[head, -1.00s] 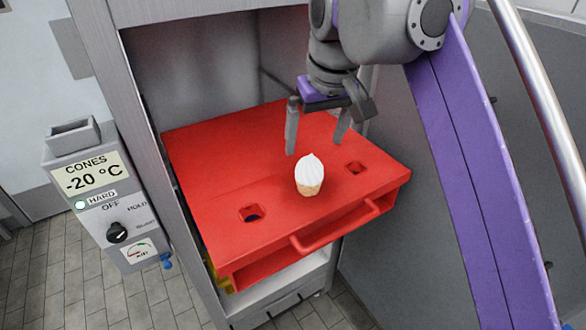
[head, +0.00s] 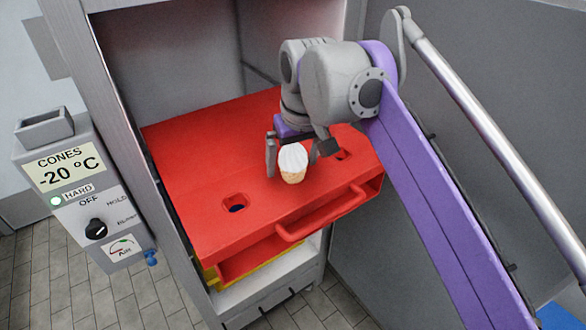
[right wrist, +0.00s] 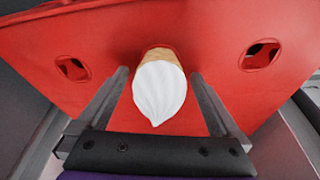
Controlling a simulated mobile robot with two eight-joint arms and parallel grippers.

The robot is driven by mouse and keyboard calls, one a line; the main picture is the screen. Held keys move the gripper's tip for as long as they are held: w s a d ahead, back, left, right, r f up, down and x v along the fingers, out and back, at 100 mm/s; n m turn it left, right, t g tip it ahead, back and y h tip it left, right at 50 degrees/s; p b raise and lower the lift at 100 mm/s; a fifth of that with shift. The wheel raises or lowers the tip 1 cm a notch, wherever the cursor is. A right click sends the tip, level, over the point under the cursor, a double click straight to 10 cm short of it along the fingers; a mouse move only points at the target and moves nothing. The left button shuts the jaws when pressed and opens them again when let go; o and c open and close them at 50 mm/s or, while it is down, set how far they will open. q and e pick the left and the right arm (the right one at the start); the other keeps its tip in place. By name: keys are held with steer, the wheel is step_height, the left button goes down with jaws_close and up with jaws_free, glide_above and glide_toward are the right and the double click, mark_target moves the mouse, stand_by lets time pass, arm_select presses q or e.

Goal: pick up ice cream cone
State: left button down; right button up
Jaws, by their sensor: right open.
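In the right wrist view the cone (right wrist: 160,88) shows between the two open fingers (right wrist: 162,95), with gaps on both sides. The cone's lower part is hidden in the tray. My left gripper is not in view.
The tray slides out of a grey cabinet (head: 110,80) and has a red front handle (head: 322,215). A control box (head: 80,195) marked "CONES -20 °C" is on the left. An empty hole (head: 235,202) lies left of the cone, another (head: 344,154) right.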

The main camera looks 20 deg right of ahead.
steer(key=c, duration=0.9)
